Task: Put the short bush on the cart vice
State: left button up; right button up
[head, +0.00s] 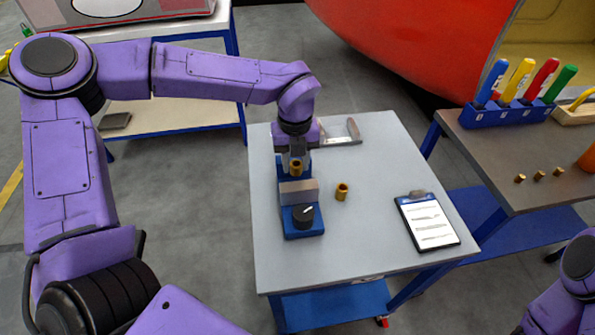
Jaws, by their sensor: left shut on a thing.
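My left gripper (296,161) points down over the back part of the blue vice (303,228) on the cart (385,160). It is shut on a small brass bush (296,169), held upright just behind the vice's grey jaw block (298,191). I cannot tell whether the bush touches the vice. A second brass bush (342,191) stands on the cart top just right of the vice. I cannot tell from this view which bush is the shorter. My right gripper is out of view; only part of that arm shows at the lower right.
A clipboard (428,220) lies on the cart's right side. A clear holder with grey ends (354,130) is at the back. The cart's front-middle is clear.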

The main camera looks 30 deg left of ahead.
aim_at(296, 174)
pick_arm(q)
notch_tip(296, 174, down, 4)
jog(key=shift+w+f+p, duration=0.15)
jog(key=shift+p, duration=0.2)
jog(key=shift+f, duration=0.25)
jog(key=shift+f, duration=0.2)
jog(key=o, duration=1)
jog(key=shift+o, duration=0.2)
jog(key=shift+r, duration=0.1)
